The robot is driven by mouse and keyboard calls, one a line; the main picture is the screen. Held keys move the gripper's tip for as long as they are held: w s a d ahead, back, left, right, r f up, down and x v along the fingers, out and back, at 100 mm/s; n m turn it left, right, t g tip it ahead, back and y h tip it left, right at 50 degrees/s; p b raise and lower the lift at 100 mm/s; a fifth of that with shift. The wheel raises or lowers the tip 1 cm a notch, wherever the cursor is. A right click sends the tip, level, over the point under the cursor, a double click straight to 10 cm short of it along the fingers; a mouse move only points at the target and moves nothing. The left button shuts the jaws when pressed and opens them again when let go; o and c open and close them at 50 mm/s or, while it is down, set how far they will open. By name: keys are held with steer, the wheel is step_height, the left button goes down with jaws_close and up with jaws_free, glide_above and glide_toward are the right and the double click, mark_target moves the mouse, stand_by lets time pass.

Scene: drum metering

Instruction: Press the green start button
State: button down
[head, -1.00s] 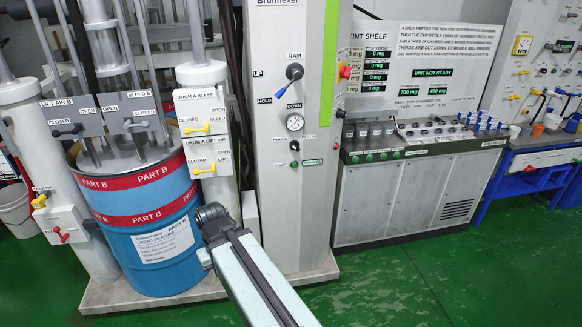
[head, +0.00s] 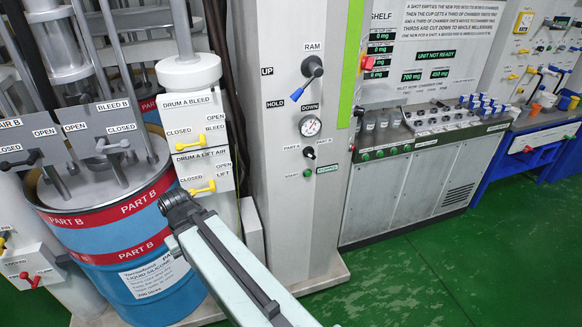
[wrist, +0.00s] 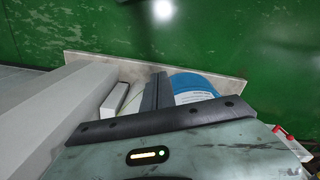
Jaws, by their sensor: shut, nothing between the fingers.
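The green start button (head: 308,173) is a small round button low on the grey column's front panel, beside a START label and a green lit sign (head: 328,169). My gripper (wrist: 158,80) shows in the wrist view as two dark fingers lying together, shut and empty. In the head view my arm reaches up from the bottom to a dark joint in front of the drum, left of and below the button. The gripper itself cannot be made out there. The button is not seen in the wrist view.
A blue PART B drum (head: 150,285) stands left of the column. Yellow-handled valves (head: 202,187) are on a post between them. On the column are a blue-handled ram lever (head: 312,68), a gauge (head: 310,126) and a black part selector (head: 309,152). Green floor is free at right.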

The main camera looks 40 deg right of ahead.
steer(key=shift+w+d+r, duration=0.1)
steer(key=shift+w+d, duration=0.1)
steer(key=shift+w, duration=0.1)
steer(key=d+f+m+t+y+b, duration=0.2)
steer(key=d+m+t+y+b, duration=0.6)
steer(key=d, duration=1.5)
steer(key=s+d+r+m+t+h, duration=0.1)
steer(key=s+d+m, duration=0.2)
steer(key=d, duration=0.4)
steer(key=s+d+r+m+t+h+b, duration=0.1)
steer(key=d+m, duration=0.3)
steer(key=d, duration=0.4)
steer(key=s+d+r+m+t+h+b, duration=0.1)
steer(key=s+d+r+m+t+h, duration=0.1)
steer(key=d, duration=0.5)
steer(key=s+r+m, duration=0.1)
steer(key=s, duration=0.1)
steer(key=shift+s+d+r, duration=0.15)
steer(key=shift+s+d, duration=0.2)
steer(key=shift+d, duration=0.05)
